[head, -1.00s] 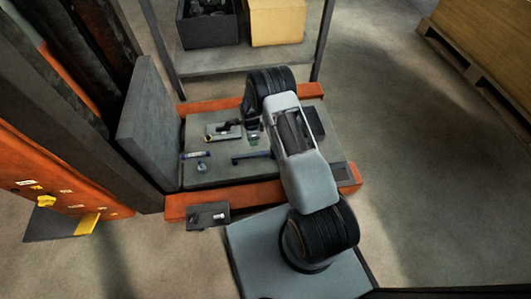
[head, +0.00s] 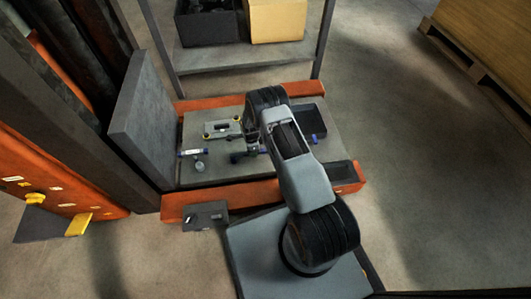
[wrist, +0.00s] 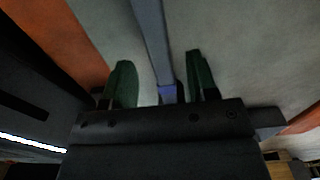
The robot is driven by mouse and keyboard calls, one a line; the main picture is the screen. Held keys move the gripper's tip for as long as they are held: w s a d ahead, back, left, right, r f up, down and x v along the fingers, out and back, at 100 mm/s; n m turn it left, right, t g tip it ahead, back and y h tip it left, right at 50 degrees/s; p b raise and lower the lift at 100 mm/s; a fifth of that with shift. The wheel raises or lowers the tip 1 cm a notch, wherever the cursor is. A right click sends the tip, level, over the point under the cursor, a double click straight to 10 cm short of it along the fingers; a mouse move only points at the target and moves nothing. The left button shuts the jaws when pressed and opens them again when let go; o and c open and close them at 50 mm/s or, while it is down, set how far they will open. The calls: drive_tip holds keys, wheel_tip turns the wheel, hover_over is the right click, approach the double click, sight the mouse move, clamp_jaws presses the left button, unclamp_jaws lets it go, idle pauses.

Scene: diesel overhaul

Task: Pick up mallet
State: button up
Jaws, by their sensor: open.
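A long grey-blue bar with a blue collar, which looks like the mallet's handle (wrist: 150,30), runs between my gripper's (wrist: 158,70) two dark green fingers in the wrist view. The fingers are open, one on each side of it with gaps; contact cannot be seen. In the head view my gripper (head: 254,148) is low over the orange-edged work surface (head: 225,178). My arm hides the rest, and I cannot make out the mallet's head for certain.
A blue-and-white cylinder (head: 193,153) and a small grey piece (head: 199,167) lie to the left. A plate with yellow rings (head: 222,129) lies behind them. A dark tray (head: 308,116) is at right. A grey upright panel (head: 142,115) borders the left side.

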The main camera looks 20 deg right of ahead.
wheel_tip(320, 180, down, 3)
drive_tip(key=shift+f+b, duration=0.1)
drive_tip(key=shift+b, duration=0.4)
clamp_jaws()
idle(0.3)
